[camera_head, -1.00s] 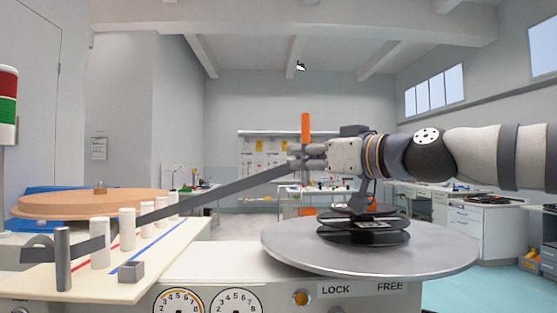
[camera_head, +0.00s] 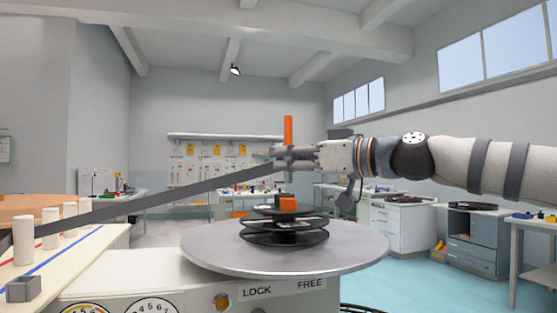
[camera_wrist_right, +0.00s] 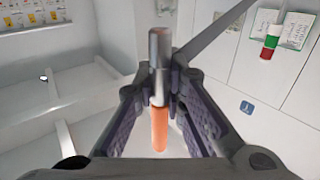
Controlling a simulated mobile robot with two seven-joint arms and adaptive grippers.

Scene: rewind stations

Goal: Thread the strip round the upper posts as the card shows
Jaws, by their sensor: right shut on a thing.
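My right gripper (camera_head: 284,158) is shut on an upright rod with an orange handle (camera_head: 288,130). The right wrist view shows a metal part of the rod (camera_wrist_right: 159,50) between the fingers. The dark grey strip (camera_head: 170,195) runs taut from the rod down to the left, passing the white posts on the cream board (camera_head: 95,245). Posts in view include a near one (camera_head: 23,238) and a farther one (camera_head: 50,224). The strip's left end is out of frame, and its exact path among the posts is unclear. My left gripper is not in view.
A round grey turntable (camera_head: 205,252) carries a black reel (camera_head: 265,238) with an orange block (camera_head: 288,203) on it, below my right gripper. A grey block (camera_head: 23,288) sits on the board's front. Benches stand farther back.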

